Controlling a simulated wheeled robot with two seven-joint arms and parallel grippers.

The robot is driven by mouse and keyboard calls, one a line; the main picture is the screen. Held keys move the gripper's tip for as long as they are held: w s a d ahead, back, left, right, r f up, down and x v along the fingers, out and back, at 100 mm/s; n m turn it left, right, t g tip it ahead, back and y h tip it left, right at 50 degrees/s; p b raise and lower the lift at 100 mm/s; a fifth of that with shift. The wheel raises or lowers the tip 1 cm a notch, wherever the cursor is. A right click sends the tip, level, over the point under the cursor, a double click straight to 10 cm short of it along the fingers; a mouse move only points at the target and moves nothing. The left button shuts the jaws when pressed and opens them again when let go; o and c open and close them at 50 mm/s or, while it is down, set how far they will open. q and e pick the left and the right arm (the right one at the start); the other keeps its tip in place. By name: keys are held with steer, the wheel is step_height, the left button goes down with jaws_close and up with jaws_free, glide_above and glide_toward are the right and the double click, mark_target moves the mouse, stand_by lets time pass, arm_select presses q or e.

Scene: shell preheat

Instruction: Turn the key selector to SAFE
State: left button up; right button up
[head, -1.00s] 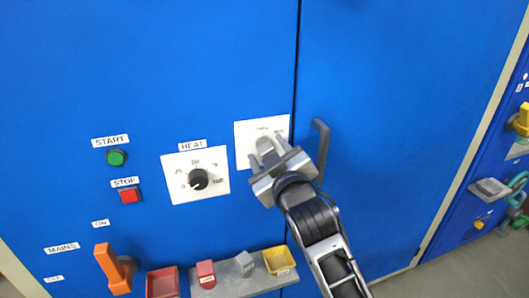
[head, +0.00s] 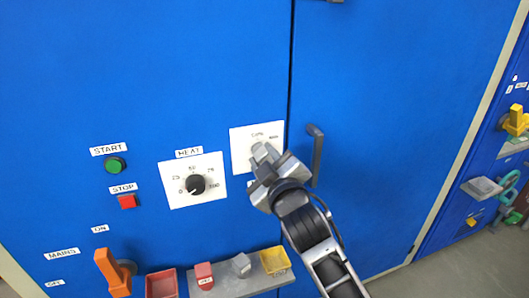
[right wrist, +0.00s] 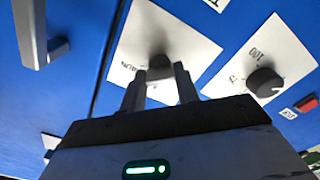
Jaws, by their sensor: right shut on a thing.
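The key selector's white plate (head: 240,140) is on the blue cabinet front, right of the HEAT dial. It also shows in the right wrist view (right wrist: 128,45). My right gripper (head: 265,152) is in front of the plate's lower part. In the right wrist view its fingers (right wrist: 160,82) are shut on the selector's grey key (right wrist: 160,64). The gripper hides most of the key in the head view. Printed words show at the plate's top, too small to read surely, so I cannot tell the key's setting. My left gripper is not in view.
The HEAT dial (head: 196,184) is just left of my gripper. A dark door handle (head: 317,155) stands out close on its right. START (head: 115,165) and STOP (head: 127,201) buttons and an orange MAINS lever (head: 112,272) are further left. A grey shelf (head: 235,284) with small items is below.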

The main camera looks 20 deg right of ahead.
steer(key=n+p, duration=0.2)
steer(key=shift+r+n, duration=0.2)
steer(key=shift+n, duration=0.2)
steer(key=n+p, duration=0.2)
steer(key=shift+n, duration=0.3)
steer(key=n+p, duration=0.1)
steer(key=n, duration=0.1)
steer(key=shift+n, duration=0.4)
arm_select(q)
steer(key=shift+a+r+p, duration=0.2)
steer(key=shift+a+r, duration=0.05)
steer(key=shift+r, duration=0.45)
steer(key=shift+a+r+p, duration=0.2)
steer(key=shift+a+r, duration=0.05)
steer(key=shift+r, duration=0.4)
arm_select(e)
steer(key=shift+f+n, duration=0.1)
steer(key=shift+n, duration=0.6)
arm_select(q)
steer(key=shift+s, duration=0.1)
arm_select(e)
steer(key=o, duration=1)
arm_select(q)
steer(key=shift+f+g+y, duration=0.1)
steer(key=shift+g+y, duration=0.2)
arm_select(e)
steer(key=shift+f, duration=0.1)
